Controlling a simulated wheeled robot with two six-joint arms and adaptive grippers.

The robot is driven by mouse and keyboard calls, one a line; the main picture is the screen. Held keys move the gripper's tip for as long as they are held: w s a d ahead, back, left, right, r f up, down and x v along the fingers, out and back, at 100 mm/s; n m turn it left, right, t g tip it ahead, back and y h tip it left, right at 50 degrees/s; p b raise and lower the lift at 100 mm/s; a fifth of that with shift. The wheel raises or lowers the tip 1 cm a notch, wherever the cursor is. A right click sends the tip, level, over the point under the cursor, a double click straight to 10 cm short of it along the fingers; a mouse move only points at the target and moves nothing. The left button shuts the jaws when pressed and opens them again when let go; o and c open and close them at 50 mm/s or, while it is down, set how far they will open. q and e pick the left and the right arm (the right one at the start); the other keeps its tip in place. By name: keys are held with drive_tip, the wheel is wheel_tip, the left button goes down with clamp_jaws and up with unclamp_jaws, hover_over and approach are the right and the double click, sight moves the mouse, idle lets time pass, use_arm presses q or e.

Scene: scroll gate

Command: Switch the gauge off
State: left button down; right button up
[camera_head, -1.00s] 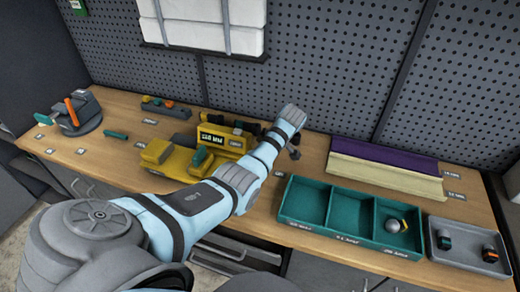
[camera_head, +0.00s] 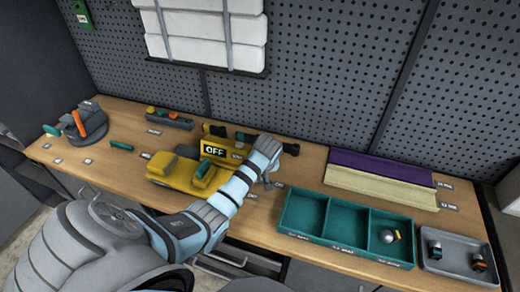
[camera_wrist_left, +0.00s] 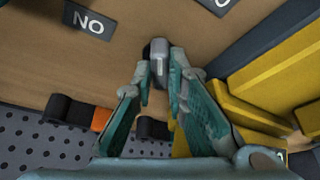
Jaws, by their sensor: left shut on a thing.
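The yellow gauge (camera_head: 190,173) stands on the bench left of my left wrist in the head view. Its display (camera_head: 212,150) reads OFF. My left arm reaches over the bench to the gauge's right side, and the wrist hides most of the gripper there. In the left wrist view my left gripper (camera_wrist_left: 161,85) is shut on a small grey-and-black piece (camera_wrist_left: 157,52), just off the bench or touching it; I cannot tell which. Yellow gauge parts (camera_wrist_left: 265,75) show right of the fingers. My right gripper is not in view.
A green three-compartment tray (camera_head: 330,235) and a grey tray (camera_head: 460,280) with dark pieces stand at right. Purple and cream strips (camera_head: 380,180) lie at the back right. A grey fixture with an orange lever (camera_head: 90,122) stands at left. A pegboard rises behind the bench.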

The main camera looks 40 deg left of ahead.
use_arm(q)
drive_tip(key=m, duration=0.2)
drive_tip(key=m+t+h, duration=0.1)
drive_tip(key=m, duration=0.1)
drive_tip(key=m+h, duration=0.1)
drive_tip(key=m, duration=0.1)
drive_tip(key=shift+s+f, duration=0.25)
drive_tip(key=shift+s, duration=0.05)
drive_tip(key=shift+m, duration=0.3)
drive_tip(key=c, duration=1.6)
unclamp_jaws()
drive_tip(key=shift+w, duration=0.1)
drive_tip(key=shift+a+r, duration=0.1)
drive_tip(key=shift+r, duration=0.05)
drive_tip(key=shift+r, duration=0.3)
drive_tip(key=v, duration=1.1)
drive_tip(key=shift+s, duration=0.35)
